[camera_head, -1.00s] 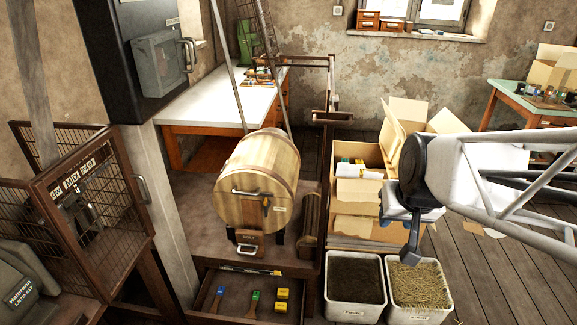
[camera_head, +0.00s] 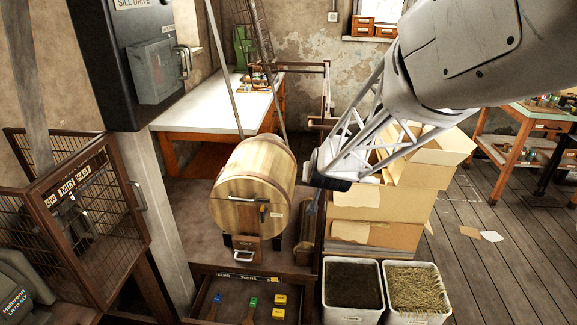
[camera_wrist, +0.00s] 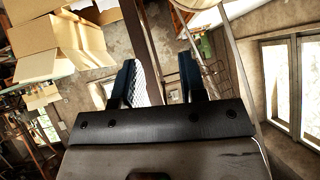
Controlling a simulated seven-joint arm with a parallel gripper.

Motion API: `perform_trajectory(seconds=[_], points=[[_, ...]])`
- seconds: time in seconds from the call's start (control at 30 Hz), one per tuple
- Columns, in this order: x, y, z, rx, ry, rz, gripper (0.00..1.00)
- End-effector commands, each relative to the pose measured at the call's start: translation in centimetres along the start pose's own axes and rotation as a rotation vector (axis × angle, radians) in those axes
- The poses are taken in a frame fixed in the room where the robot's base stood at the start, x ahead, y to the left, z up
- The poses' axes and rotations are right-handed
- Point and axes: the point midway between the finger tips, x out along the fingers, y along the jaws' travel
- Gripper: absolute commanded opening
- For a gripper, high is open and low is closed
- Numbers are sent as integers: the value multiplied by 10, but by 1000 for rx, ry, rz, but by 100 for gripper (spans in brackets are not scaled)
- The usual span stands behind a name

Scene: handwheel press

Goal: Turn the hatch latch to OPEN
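The wooden barrel (camera_head: 235,180) lies on its side on a stand, its round end facing me. A small dark and orange latch (camera_head: 263,213) hangs on the right part of this end, beside a small pale label (camera_head: 277,215). A metal handle (camera_head: 242,199) is to its left. The latch's lettering is too small to read.
Cardboard boxes (camera_head: 375,215) stand right of the barrel, beneath my arm. Two bins (camera_head: 352,318) stand in front of them. An open drawer (camera_head: 232,305) with brushes and yellow blocks is below the barrel. A dark cabinet (camera_head: 120,60) and mesh cage (camera_head: 90,200) are at left.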

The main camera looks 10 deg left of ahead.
Motion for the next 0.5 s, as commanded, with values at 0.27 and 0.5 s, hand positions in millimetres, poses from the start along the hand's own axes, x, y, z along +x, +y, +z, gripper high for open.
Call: perform_trajectory(seconds=[0.27, 0.5], points=[[79, -34, 7, -1, 123, 5, 38], [140, -62, 22, -5, 233, 21, 38]])
